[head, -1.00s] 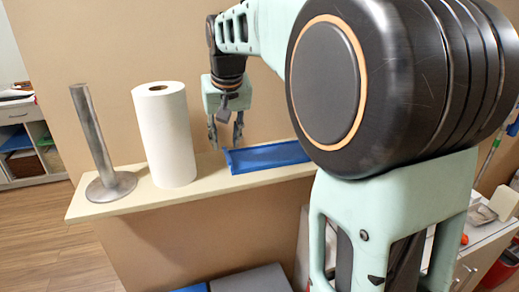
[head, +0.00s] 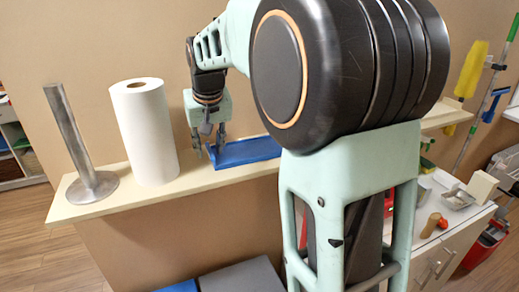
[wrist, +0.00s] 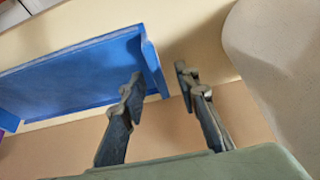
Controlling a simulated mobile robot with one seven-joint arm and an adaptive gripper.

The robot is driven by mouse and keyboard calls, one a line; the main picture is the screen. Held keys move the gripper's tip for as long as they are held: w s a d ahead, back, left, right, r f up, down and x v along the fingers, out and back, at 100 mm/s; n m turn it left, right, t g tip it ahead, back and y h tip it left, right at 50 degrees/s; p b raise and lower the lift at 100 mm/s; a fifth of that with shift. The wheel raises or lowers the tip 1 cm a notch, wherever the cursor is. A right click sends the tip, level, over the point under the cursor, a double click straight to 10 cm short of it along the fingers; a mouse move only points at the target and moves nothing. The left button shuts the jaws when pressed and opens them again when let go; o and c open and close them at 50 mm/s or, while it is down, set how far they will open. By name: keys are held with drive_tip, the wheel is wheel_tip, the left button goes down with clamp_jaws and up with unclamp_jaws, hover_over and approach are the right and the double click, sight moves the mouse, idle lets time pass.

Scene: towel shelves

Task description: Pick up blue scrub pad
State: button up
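A blue tray-like object (head: 245,151) with raised edges lies on the cream shelf (head: 85,212); it also shows in the wrist view (wrist: 75,75). I cannot make out a separate blue scrub pad on it. My gripper (head: 208,153) points down at the blue object's left end in the head view. In the wrist view, my gripper (wrist: 160,80) has its fingers apart, with nothing between them that looks held. One fingertip overlaps the blue object near its end wall, the other is past that wall. I cannot tell whether they touch it. My arm hides part of the shelf.
A white paper towel roll (head: 145,135) stands upright close to my gripper's left. A metal holder (head: 75,145) stands farther left. A white counter (head: 440,235) with small items is at the right. The wall is close behind the shelf.

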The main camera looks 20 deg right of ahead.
drive_tip(key=shift+f, duration=0.1)
clamp_jaws()
idle(0.5)
